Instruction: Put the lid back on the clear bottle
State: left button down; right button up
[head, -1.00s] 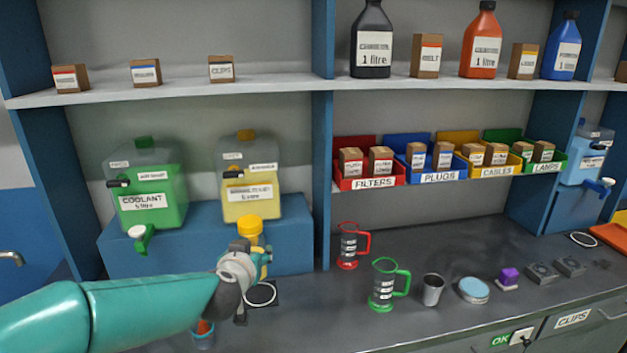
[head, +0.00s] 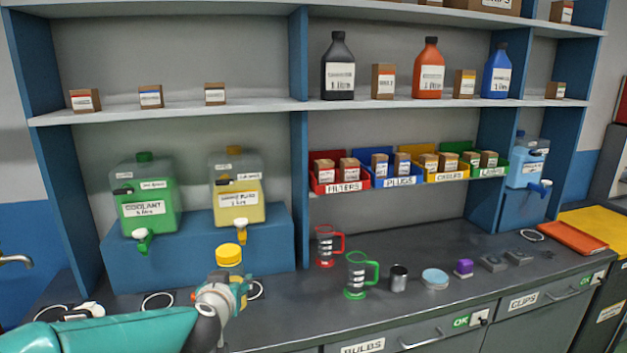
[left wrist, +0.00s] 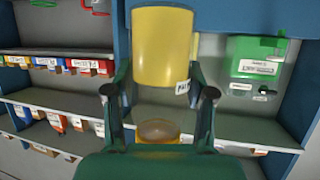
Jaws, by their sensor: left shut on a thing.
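My left gripper (head: 231,286) is at the lower left of the head view, in front of the blue stand. It is shut on a yellow, lid-like cylinder (head: 229,254). In the left wrist view the yellow cylinder (left wrist: 162,45) is between the fingertips, with a small white label at its lower right edge. I cannot make out the clear bottle for certain in either view. My right gripper is not in view.
A coolant tank (head: 146,200) and a yellow tank (head: 239,192) stand on the blue stand (head: 125,265). White rings lie near the gripper.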

pick_arm(q)
jog(key=f, duration=0.1)
jog(key=a+f, duration=0.1)
jog(key=f, duration=0.1)
jog(key=w+f, duration=0.1)
jog(key=shift+a+f, duration=0.35)
jog(key=shift+a, duration=0.05)
jog(key=s+a+f, duration=0.2)
jog(key=s+f, duration=0.1)
jog(key=f, duration=0.5)
jog(key=s+a+f, duration=0.2)
jog(key=f, duration=0.6)
jog(key=shift+m+h, duration=0.3)
jog(key=s+d, duration=0.2)
jog(key=s+d+f, duration=0.1)
jog(key=s+d, duration=0.1)
jog(key=shift+f, duration=0.1)
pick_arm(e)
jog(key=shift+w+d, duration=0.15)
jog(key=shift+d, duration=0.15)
pick_arm(q)
jog(key=shift+w, duration=0.1)
